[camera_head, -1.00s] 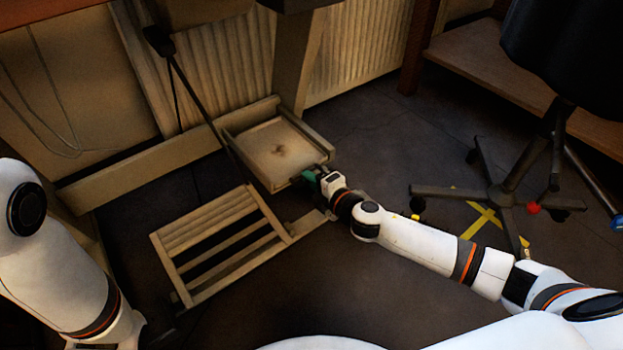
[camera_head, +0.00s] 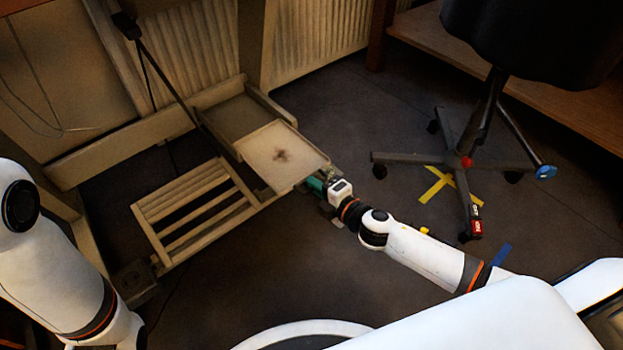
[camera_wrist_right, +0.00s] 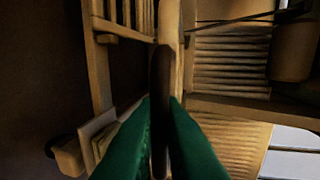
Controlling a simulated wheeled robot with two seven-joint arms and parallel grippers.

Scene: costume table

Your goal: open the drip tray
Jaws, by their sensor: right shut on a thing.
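The drip tray (camera_head: 268,148) is a shallow, pale wooden tray with a dark stain in its middle. It sticks partly out of its wooden frame (camera_head: 197,100), and an empty section of the frame shows behind it. My right gripper (camera_head: 314,184) is at the tray's near right edge. In the right wrist view its green fingers (camera_wrist_right: 160,125) are shut on a dark upright handle (camera_wrist_right: 160,85). The exact grip is partly hidden. My left arm shows at the left edge of the head view, but its gripper is out of view.
A slatted wooden step (camera_head: 195,212) is close to the left of the tray. A dark rod (camera_head: 165,80) slants down behind it. A wheeled chair base (camera_head: 470,160) stands at the right. Dark floor (camera_head: 340,110) is open between tray and chair.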

